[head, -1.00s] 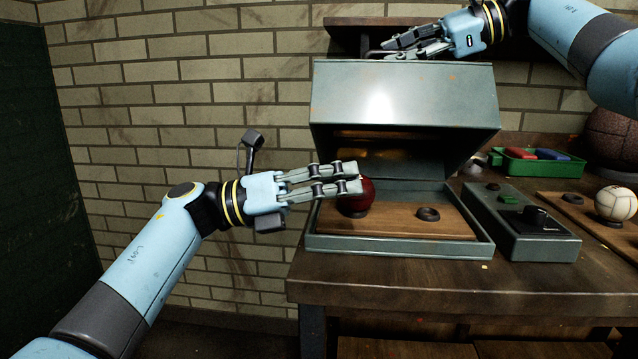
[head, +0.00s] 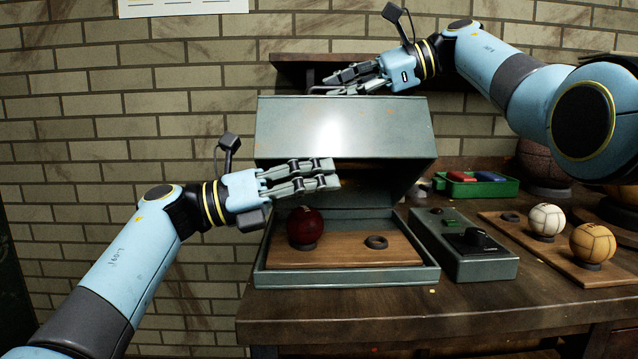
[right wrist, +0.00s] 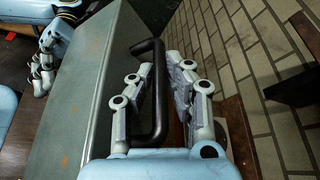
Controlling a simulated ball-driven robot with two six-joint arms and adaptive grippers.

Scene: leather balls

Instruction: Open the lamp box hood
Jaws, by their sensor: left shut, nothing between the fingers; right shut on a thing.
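The lamp box hood (head: 340,128) is grey-green metal and stands raised over its open base tray (head: 345,278). In the right wrist view, the hood (right wrist: 85,95) carries a dark bar handle (right wrist: 158,95). My right gripper (head: 335,82) is at the hood's top back edge; in the right wrist view its fingers (right wrist: 165,85) are shut around the handle. My left gripper (head: 338,174) is shut and empty in front of the hood's lower front edge, above a dark red ball (head: 305,228). The ball sits on a wooden board in the tray, left of an empty dark ring (head: 376,242).
A grey control box (head: 465,245) with a black knob stands right of the tray. Farther right, a white ball (head: 547,220) and a tan ball (head: 593,243) sit on a board. A green bin (head: 478,185) is behind. A shelf (head: 290,72) is on the wall.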

